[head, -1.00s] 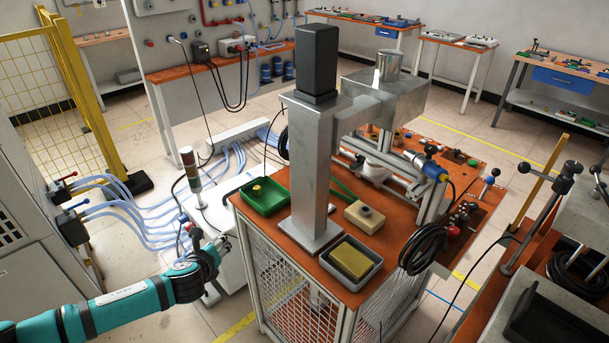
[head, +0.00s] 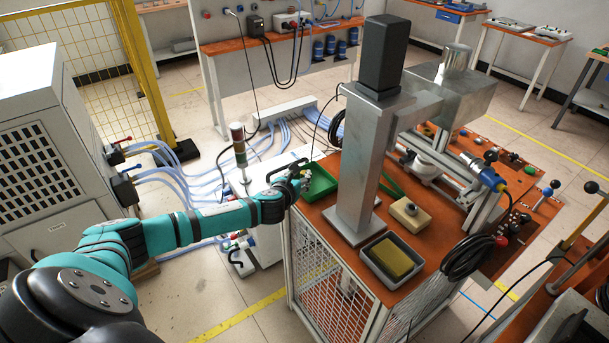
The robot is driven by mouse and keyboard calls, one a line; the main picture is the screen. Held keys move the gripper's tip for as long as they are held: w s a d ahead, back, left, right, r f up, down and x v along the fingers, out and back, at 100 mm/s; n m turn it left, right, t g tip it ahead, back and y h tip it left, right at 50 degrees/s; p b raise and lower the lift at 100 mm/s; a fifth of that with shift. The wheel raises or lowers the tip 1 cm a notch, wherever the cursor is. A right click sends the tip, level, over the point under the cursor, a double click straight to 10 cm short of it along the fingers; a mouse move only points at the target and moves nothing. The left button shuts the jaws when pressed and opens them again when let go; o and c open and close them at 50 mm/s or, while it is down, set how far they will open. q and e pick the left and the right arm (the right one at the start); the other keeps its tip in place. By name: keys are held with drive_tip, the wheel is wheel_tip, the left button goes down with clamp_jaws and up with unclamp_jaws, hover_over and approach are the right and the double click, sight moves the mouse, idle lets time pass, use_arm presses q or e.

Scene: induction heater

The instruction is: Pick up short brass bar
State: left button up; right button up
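The green tray (head: 322,186) sits at the left corner of the orange-topped work table. My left gripper (head: 303,174) is over the tray's left side and covers part of it. Its fingers are too small and dark here to tell whether they are open or shut. I cannot make out the short brass bar now; a small brass-coloured piece showed in this tray earlier, and the gripper hides that area. My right gripper is not in view.
A tall grey column (head: 360,165) stands just right of the green tray. A grey tray with a yellow block (head: 394,257) and a beige block (head: 410,214) are on the table (head: 345,270). A signal light (head: 238,145) and blue hoses are to the left.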

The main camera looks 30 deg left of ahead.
sight(303, 173)
use_arm(q)
drive_tip(key=shift+x, duration=2.75)
drive_tip(key=shift+s+d, duration=0.1)
drive_tip(key=shift+c, duration=0.4)
clamp_jaws()
